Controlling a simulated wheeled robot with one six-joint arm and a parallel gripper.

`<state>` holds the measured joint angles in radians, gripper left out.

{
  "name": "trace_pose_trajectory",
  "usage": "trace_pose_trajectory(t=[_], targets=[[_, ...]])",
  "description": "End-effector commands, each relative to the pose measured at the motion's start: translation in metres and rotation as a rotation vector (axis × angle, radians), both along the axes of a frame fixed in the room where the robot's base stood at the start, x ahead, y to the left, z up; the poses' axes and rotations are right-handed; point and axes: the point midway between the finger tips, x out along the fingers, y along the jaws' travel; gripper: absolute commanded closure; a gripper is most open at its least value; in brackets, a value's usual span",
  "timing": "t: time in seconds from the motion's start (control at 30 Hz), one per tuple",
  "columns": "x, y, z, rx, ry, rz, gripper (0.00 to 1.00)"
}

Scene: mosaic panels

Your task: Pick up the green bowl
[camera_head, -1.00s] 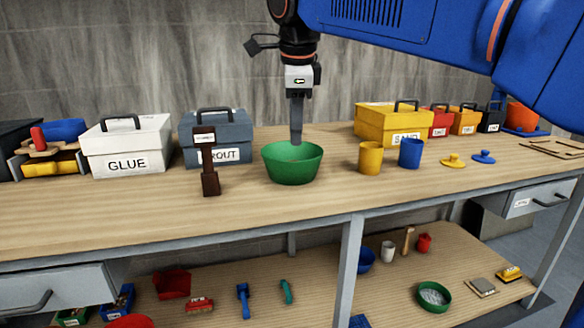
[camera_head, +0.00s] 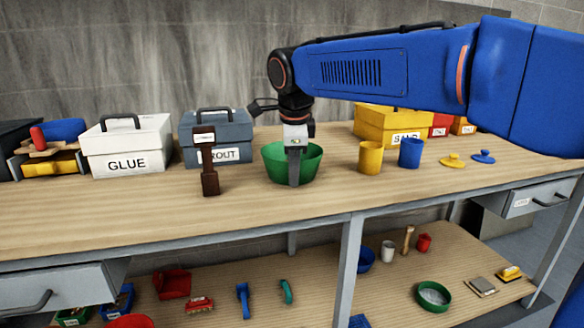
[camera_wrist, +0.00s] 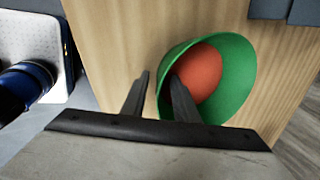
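The green bowl (camera_head: 312,160) stands upright on the wooden workbench. In the wrist view the bowl (camera_wrist: 236,80) shows a round orange-red thing (camera_wrist: 200,76) inside it; the head view does not show this. My gripper (camera_head: 294,180) points down at the near side of the bowl and hides part of its wall. In the wrist view my gripper (camera_wrist: 159,85) has its two dark fingers apart. The bowl's near rim lies between them, one finger outside and the other over the inside. I cannot tell whether either finger touches it.
A yellow cup (camera_head: 370,158) and a blue cup (camera_head: 410,153) stand right of the bowl. A brown upright tool (camera_head: 209,178) stands left. Grey-blue (camera_head: 233,152), white GLUE (camera_head: 128,143) and yellow SAND (camera_head: 385,125) boxes stand behind. The bench front is clear.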

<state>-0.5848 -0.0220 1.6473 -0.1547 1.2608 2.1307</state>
Motion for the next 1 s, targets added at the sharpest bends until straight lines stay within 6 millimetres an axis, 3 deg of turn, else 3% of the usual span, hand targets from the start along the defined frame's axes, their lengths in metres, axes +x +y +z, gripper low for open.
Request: trace_pose_trajectory(t=[0.3,0.33,0.43,0.83,1.0], targets=[[0.002,0.000,-0.007,0.000,0.000,0.000,0.73],[0.002,0.000,-0.007,0.000,0.000,0.000,0.75],[0.002,0.000,-0.007,0.000,0.000,0.000,0.99],[0.002,0.000,-0.005,0.001,-0.001,0.000,1.00],[0.003,0.000,0.009,0.001,-0.003,0.000,1.00]])
